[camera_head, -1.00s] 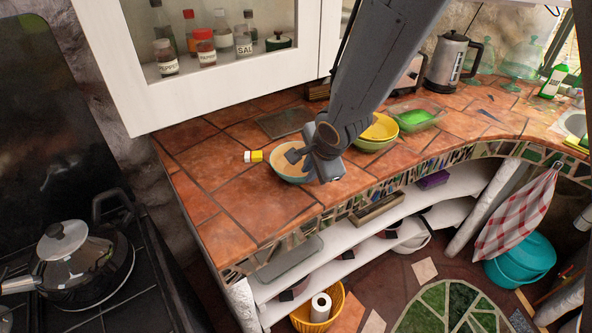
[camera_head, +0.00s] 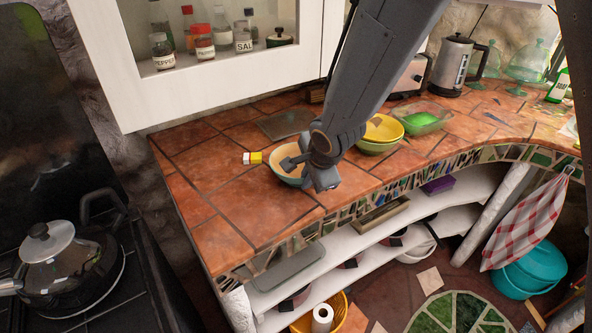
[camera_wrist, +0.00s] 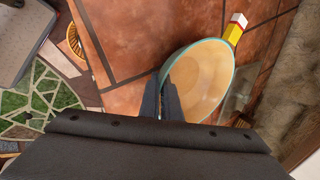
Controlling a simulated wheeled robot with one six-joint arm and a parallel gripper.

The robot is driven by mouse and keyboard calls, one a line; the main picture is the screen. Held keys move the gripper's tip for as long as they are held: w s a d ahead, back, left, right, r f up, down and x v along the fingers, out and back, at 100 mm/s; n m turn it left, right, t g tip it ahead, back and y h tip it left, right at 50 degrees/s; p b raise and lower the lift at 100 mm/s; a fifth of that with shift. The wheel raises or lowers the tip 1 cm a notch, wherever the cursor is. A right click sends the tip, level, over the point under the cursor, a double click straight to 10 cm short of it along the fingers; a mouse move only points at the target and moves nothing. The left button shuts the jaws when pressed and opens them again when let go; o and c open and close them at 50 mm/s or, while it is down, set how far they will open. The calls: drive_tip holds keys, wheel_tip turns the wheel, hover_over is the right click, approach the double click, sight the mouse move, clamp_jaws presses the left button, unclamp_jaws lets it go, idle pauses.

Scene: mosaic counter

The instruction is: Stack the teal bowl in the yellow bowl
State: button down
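The teal bowl (camera_head: 284,172) stands on the tiled counter, with a teal rim and a beige inside. In the wrist view the teal bowl (camera_wrist: 205,85) fills the middle right. My gripper (camera_head: 294,164) is at the bowl's right side. In the wrist view my gripper (camera_wrist: 161,95) has its fingers close together across the bowl's left rim, one inside and one outside, so it looks shut on the rim. The yellow bowl (camera_head: 383,129) stands farther right on the counter, behind my arm, partly hidden by it, and is empty as far as I see.
A small yellow and white block (camera_head: 252,158) lies just left of the teal bowl. A glass dish with green contents (camera_head: 422,121) is right of the yellow bowl. A toaster (camera_head: 411,76) and kettle (camera_head: 453,64) stand behind. The counter's left front is clear.

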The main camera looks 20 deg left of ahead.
drive_tip(key=shift+r, duration=0.15)
idle(0.3)
wheel_tip(320, 180, up, 8)
drive_tip(key=p, duration=1)
drive_tip(key=shift+f, duration=0.2)
drive_tip(key=shift+r+p, duration=0.6)
drive_tip(key=shift+r, duration=0.4)
